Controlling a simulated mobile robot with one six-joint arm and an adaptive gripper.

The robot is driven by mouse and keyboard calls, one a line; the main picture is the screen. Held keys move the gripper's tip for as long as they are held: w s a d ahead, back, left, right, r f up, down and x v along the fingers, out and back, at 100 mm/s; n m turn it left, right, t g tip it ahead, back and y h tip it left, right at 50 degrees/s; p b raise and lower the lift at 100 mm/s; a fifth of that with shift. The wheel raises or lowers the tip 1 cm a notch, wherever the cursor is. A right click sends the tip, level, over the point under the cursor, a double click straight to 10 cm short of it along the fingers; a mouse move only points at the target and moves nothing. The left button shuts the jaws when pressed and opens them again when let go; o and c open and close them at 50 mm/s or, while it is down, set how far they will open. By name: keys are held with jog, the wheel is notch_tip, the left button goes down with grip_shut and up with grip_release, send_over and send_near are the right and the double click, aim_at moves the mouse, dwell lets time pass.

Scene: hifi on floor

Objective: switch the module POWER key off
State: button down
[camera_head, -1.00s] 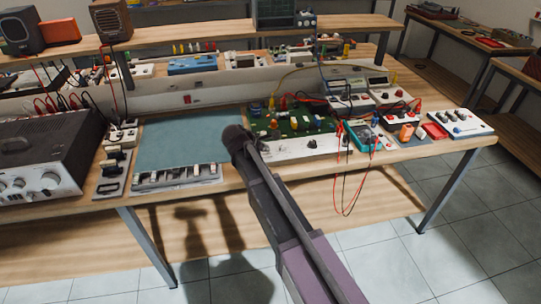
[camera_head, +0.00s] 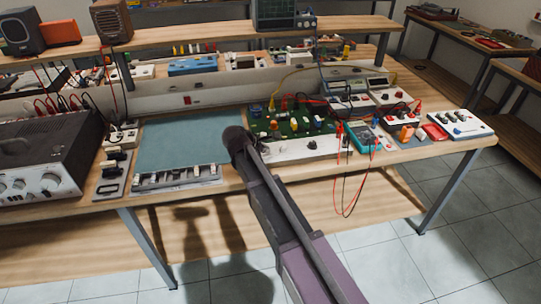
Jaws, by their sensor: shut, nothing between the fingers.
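A row of light and dark keys on a narrow module (camera_head: 178,178) runs along the bench's front edge, below a teal mat. A white-fronted module with a green circuit board (camera_head: 300,122) stands right of the mat. Key labels are too small to read, so I cannot tell which key is POWER or how it is set. My gripper (camera_head: 236,142) is at the far end of my dark arm, which reaches up from the lower right. It appears between the key row and the green-board module. It is shut and empty; its fingertips are not clear, and contact with a key cannot be told.
The bare teal mat (camera_head: 190,138) is flat and clear. A black amplifier (camera_head: 45,150) stands at the left. A teal meter (camera_head: 362,138) with hanging red and black leads (camera_head: 347,195) is at the right. A raised shelf (camera_head: 200,30) runs along the back.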

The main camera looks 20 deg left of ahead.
aim_at(266, 156)
jog(key=shift+f, duration=0.15)
jog(key=shift+f+b, duration=0.3)
jog(key=shift+b, duration=0.15)
jog(key=shift+s, duration=0.1)
jog(key=shift+r, duration=0.2)
jog(key=shift+r+p, duration=0.3)
jog(key=shift+p, duration=0.2)
dwell(0.4)
notch_tip(266, 156, up, 6)
jog(key=p, duration=0.6)
dwell(2.1)
